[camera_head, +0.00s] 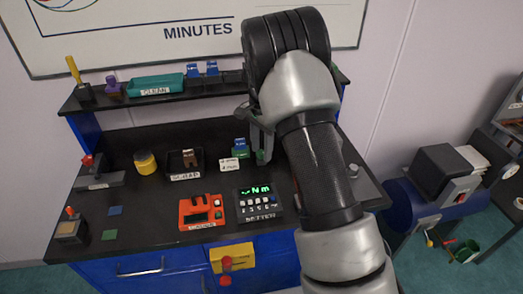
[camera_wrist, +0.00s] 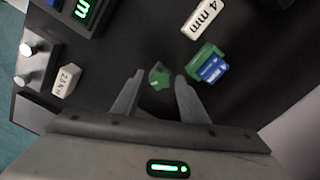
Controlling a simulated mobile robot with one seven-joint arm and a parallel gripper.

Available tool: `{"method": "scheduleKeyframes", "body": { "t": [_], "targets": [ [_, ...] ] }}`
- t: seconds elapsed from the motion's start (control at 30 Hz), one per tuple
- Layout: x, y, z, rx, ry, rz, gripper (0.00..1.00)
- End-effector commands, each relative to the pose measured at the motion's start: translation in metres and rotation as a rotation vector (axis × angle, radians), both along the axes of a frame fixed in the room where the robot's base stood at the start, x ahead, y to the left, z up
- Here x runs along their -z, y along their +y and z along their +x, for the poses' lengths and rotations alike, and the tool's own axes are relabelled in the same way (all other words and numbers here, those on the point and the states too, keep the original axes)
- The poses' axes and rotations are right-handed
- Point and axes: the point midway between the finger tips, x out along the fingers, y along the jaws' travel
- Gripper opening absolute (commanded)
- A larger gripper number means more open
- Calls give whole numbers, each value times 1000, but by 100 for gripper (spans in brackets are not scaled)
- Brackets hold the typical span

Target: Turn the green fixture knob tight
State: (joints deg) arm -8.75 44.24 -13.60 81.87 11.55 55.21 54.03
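The green fixture knob (camera_wrist: 159,76) shows in the wrist view between the fingertips of my gripper (camera_wrist: 158,80). The fingers are apart, with dark gaps on both sides of the knob, so they do not appear to clamp it. In the head view a small part of the green knob (camera_head: 261,157) shows beside my gripper (camera_head: 258,140); my arm hides most of that area. I cannot tell how tight the knob is.
Green and blue blocks (camera_wrist: 212,65) stand close beside the right finger. A white "4 mm" label (camera_wrist: 203,18) lies near them. The lit Nm display unit (camera_head: 260,202) and the red device (camera_head: 202,211) stand near the bench front. A shelf (camera_head: 150,97) runs behind.

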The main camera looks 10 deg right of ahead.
Motion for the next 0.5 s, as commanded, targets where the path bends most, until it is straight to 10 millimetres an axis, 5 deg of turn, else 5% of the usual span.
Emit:
{"method": "scheduleKeyframes", "body": {
  "t": [0.17, 0.5],
  "targets": [
    [1, 0, 0, -14, 0, 0, 39],
    [1, 0, 0, -402, 1, -1, 39]
  ]
}}
